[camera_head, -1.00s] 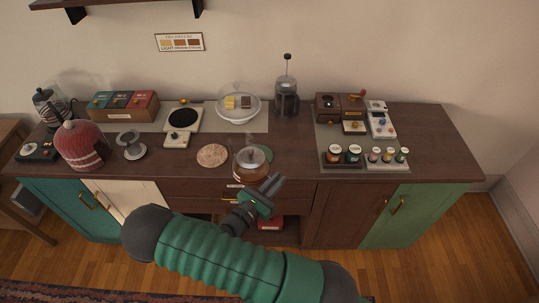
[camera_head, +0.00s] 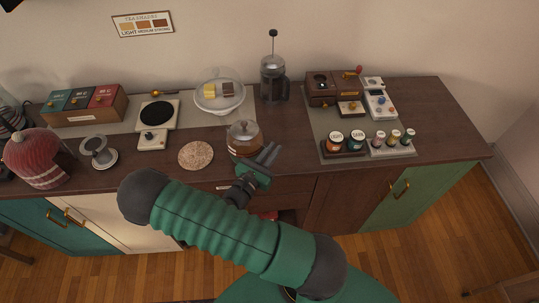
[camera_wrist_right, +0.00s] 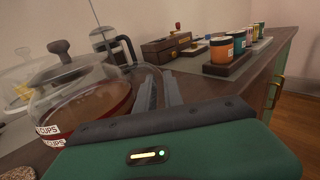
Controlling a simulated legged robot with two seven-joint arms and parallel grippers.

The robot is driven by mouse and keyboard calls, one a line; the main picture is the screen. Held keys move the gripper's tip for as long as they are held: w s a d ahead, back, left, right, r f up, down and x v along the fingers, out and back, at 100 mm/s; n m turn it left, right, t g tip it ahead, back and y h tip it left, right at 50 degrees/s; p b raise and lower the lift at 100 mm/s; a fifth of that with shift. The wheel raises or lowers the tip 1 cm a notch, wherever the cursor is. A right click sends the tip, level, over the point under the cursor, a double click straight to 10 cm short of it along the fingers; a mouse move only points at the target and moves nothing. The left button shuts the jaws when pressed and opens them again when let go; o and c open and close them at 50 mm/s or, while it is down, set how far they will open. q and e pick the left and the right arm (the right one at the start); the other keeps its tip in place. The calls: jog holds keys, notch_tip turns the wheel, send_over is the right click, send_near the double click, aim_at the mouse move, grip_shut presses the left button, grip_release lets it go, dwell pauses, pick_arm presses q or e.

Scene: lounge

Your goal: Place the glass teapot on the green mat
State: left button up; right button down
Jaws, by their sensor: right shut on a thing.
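The glass teapot (camera_head: 243,139), with amber liquid and a dark lid, is at the middle of the counter, right of and slightly behind the round cork mat. My right gripper (camera_head: 270,154) is shut on the teapot's handle side, at its front right. In the right wrist view, the teapot (camera_wrist_right: 82,98) stands upright at left, beside the closed fingers (camera_wrist_right: 160,90). I cannot make out the green mat now; the teapot and gripper cover its area. Whether the teapot touches a surface is unclear. My left gripper is out of view.
The cork mat (camera_head: 196,156) lies left of the teapot. A domed plate (camera_head: 220,92) and a French press (camera_head: 273,80) stand behind. Jars on a tray (camera_head: 345,148) are at right. Bare counter (camera_head: 294,135) lies between teapot and tray.

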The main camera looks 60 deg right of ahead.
jog(key=shift+w+d+f, duration=0.1)
jog(key=shift+d+f, duration=0.15)
jog(key=shift+f, duration=0.35)
jog(key=shift+w+d, duration=0.1)
jog(key=shift+s+d, duration=0.15)
jog(key=shift+s, duration=0.15)
jog(key=c, duration=1.8)
grip_release()
jog(key=shift+o, duration=1.2)
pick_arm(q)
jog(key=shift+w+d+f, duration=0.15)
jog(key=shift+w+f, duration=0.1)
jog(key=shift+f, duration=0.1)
pick_arm(e)
jog(key=shift+o, duration=0.5)
jog(key=shift+w+a+r, duration=0.1)
jog(key=shift+a, duration=0.2)
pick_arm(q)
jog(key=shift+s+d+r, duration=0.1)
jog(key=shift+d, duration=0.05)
pick_arm(e)
jog(key=shift+d+r, duration=0.1)
jog(key=shift+d, duration=0.05)
